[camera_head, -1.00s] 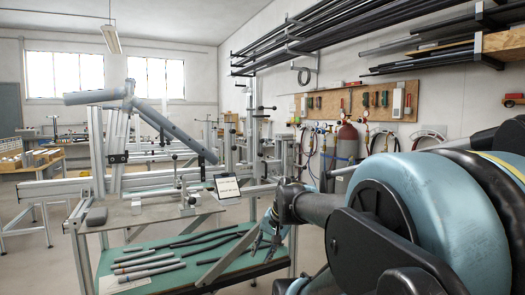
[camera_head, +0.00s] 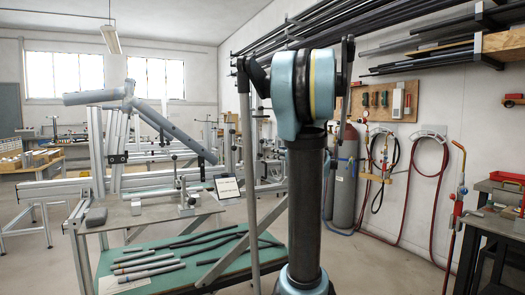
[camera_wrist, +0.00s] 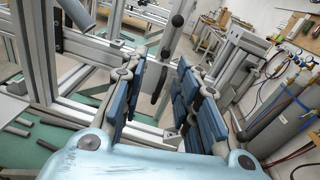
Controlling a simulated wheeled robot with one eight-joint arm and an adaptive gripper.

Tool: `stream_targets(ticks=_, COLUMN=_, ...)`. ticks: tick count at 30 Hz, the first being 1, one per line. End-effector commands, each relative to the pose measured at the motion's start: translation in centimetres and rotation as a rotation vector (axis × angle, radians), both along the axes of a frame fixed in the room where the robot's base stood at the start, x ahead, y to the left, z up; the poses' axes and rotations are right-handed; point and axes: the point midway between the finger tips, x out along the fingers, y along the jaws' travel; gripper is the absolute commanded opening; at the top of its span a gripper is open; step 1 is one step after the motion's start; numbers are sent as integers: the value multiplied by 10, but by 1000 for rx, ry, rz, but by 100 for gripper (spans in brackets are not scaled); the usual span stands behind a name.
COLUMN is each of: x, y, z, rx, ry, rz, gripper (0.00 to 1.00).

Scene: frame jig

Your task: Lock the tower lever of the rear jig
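In the wrist view my gripper (camera_wrist: 163,80) is open, its blue-padded fingers apart and nothing held between them. A slanted grey bar with dark ends (camera_wrist: 168,55) shows in the gap, beyond the fingertips; I cannot tell if it is the tower lever. Frame rails (camera_wrist: 85,50) of a jig lie to its left. In the head view the jig frame (camera_head: 118,150) carries grey tubes (camera_head: 130,92). A slim upright post with a small lever (camera_head: 262,108) stands farther back, partly behind my arm. My gripper is not visible in the head view.
A green shelf with loose tubes (camera_head: 150,268) lies low in front. Gas cylinders (camera_head: 346,180) and red hoses (camera_head: 440,200) stand by the right wall. A dark workbench (camera_head: 490,225) is at the right edge. Rails (camera_wrist: 240,60) run close on the gripper's right.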

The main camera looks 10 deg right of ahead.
Motion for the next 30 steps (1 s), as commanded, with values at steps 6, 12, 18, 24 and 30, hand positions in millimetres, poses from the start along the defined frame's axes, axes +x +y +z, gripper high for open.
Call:
stream_targets(ticks=6, x=14, y=-15, z=8, rx=92, ry=-2, rz=-32, gripper=29)
stream_targets(ticks=12, x=35, y=-5, z=8, rx=91, ry=-1, rz=-28, gripper=29)
stream_targets(ticks=18, x=68, y=8, z=8, rx=89, ry=-2, rz=-29, gripper=29)
stream_targets(ticks=24, x=101, y=21, z=8, rx=88, ry=-2, rz=-28, gripper=29)
stream_targets(ticks=30, x=133, y=34, z=8, rx=88, ry=-2, rz=-29, gripper=29)
